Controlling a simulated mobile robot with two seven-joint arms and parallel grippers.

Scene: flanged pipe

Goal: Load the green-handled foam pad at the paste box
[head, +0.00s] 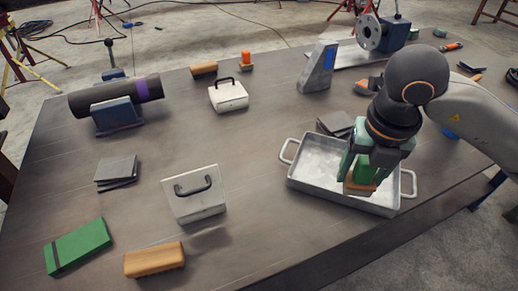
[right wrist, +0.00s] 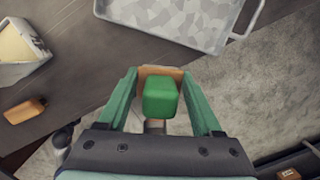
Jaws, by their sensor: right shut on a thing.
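The green-handled foam pad (head: 359,188) is held by my right gripper (head: 369,166), whose jaws are shut on the green handle. In the head view the pad, tan-orange underneath, appears in front of the metal tray's right part; the gap below it cannot be judged. The right wrist view shows the green handle (right wrist: 160,97) between the fingers. Two white boxes with dark handles stand on the table: one near the front (head: 196,195) and a smaller one behind (head: 228,96). My left gripper is out of view.
A metal tray (head: 297,168) with loop handles stands near the front edge. A wooden brush (head: 154,259) and a green case (head: 77,247) lie front left. A dark pipe (head: 116,95) rests on a support at back left. The table's middle is clear.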

